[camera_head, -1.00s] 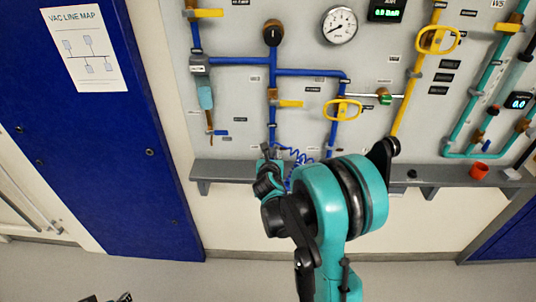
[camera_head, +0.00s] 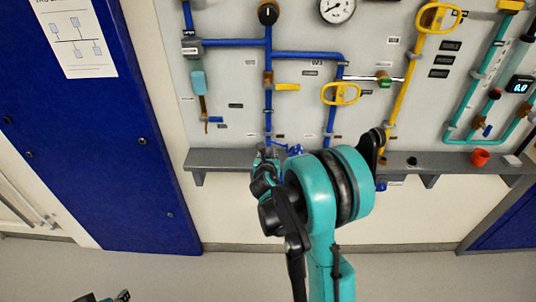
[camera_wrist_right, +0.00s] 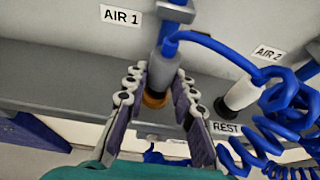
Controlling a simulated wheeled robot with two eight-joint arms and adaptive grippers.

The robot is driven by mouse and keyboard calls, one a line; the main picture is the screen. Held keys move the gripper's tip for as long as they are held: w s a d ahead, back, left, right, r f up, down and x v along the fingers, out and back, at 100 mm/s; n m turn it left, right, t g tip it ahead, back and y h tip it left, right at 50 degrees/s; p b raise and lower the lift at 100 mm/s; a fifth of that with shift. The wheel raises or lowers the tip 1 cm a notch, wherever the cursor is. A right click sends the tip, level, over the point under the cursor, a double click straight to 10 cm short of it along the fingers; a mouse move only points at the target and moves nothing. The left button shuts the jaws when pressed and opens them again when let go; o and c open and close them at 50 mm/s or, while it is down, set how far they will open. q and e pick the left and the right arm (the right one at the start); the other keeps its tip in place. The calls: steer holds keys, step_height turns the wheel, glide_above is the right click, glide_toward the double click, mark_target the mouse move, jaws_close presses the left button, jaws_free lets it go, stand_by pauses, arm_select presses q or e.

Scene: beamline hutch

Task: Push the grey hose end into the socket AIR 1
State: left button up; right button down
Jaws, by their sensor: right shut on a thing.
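The grey hose end (camera_wrist_right: 158,76) sits upright between the fingers of my right gripper (camera_wrist_right: 158,100) in the right wrist view. A brass ring (camera_wrist_right: 155,98) shows at its lower end, and a blue hose (camera_wrist_right: 215,45) curves away near its top. My right gripper is shut on it, in front of the grey shelf. The AIR 1 label (camera_wrist_right: 121,17) is on the panel, above and left of it. The socket itself I cannot make out. In the head view my right gripper (camera_head: 263,155) is small and mostly behind my wrist. Part of my left gripper (camera_head: 115,297) shows at bottom left.
A white hose end (camera_wrist_right: 240,94) stands to the right, below the AIR 2 label (camera_wrist_right: 268,52); loose blue coils (camera_wrist_right: 285,125) hang close to it. The grey shelf (camera_head: 225,159) runs below the panel's pipes.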

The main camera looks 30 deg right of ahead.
steer(key=shift+f+b, duration=0.55)
steer(key=shift+f, duration=0.05)
stand_by(0.3)
steer(key=c, duration=1.2)
jaws_free()
steer(key=s+a+r+m+g+y, duration=0.1)
steer(key=s+a+m+y, duration=0.1)
steer(key=s+a+m, duration=0.5)
steer(key=s+a+r+m+g+y, duration=0.1)
steer(key=s+a+m+g+y, duration=0.1)
steer(key=s+a+m, duration=0.4)
steer(key=s+a+r+m+g+y, duration=0.1)
steer(key=s+a+m+y, duration=0.2)
steer(key=s+a+m, duration=0.4)
steer(key=shift+s+a+r+m+g+y, duration=0.1)
steer(key=shift+s+m, duration=1.15)
steer(key=shift+m, duration=0.35)
steer(key=shift+s+a+r+m+g+y, duration=0.1)
steer(key=shift+s+a+r+m, duration=0.05)
steer(key=shift+s+m, duration=1.3)
steer(key=shift+s+a+r+m+g+y, duration=0.1)
steer(key=shift+s+m, duration=1)
steer(key=shift+m, duration=0.65)
